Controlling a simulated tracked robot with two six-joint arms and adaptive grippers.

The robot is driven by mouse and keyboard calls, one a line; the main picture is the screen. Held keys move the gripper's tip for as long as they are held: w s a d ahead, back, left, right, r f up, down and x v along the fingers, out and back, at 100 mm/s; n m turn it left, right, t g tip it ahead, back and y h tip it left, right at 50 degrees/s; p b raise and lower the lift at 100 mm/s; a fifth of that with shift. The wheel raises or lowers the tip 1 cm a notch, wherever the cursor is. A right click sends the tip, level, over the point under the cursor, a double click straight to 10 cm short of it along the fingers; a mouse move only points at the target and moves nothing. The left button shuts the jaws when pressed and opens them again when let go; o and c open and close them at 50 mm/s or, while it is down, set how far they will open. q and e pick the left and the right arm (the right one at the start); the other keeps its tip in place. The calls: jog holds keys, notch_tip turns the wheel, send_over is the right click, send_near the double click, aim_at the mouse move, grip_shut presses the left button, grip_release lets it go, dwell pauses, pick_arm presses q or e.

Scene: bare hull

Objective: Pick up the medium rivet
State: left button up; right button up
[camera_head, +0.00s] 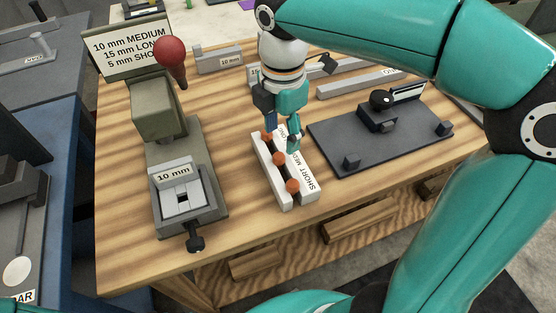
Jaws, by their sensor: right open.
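A white rivet rack (300,200) stands on the wooden bench and holds three orange-headed rivets in a row. Its label reads SHORT, MED and a partly hidden word. The medium rivet (278,158) is the middle one, in line with MED. The short rivet (292,186) is nearest and the third rivet (267,135) is farthest. My right gripper (281,135) points down over the far half of the rack, its fingers apart, near the farthest rivet and just beyond the medium one. It holds nothing that I can see. My left gripper is out of view.
A press with a red ball handle (170,55) and a 10 mm block (180,200) stands left of the rack. A dark plate fixture (340,140) lies close on the right. Metal bars (365,82) lie behind. The bench front is clear.

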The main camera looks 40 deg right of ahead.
aim_at(278, 155)
jog(key=shift+w+a+f+b, duration=0.1)
jog(key=shift+a+f+b, duration=0.15)
jog(key=shift+f, duration=1.25)
jog(key=shift+a+f+b, duration=0.15)
jog(key=shift+f+b, duration=0.05)
jog(key=shift+f, duration=1.25)
jog(key=c, duration=1)
